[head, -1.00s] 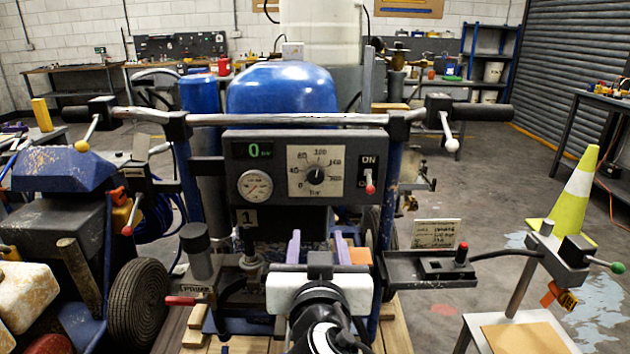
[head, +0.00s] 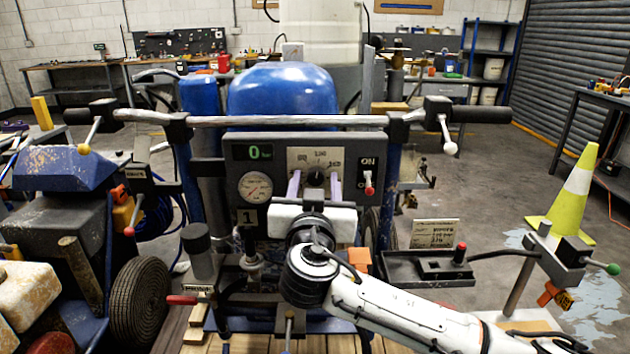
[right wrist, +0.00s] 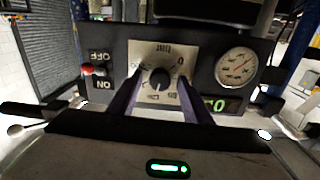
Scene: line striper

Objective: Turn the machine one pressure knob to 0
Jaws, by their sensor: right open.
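The black pressure knob (head: 316,177) sits at the middle of a pale dial plate (head: 316,157) on machine one's dark panel. It also shows in the right wrist view (right wrist: 159,79), where the panel appears upside down and the dial's 0 is at the knob's upper right. Where the knob points is too small to tell surely. My right gripper (head: 315,182) is open in front of the dial. Its two purple fingers reach toward the panel, one on each side of the knob, with gaps between; contact is not visible. My left gripper is not in view.
The panel also holds a green readout (head: 254,152) showing 0, a round gauge (head: 255,187) and a red-tipped ON/OFF switch (head: 369,188) close right of the fingers. A chrome handlebar (head: 260,120) crosses above.

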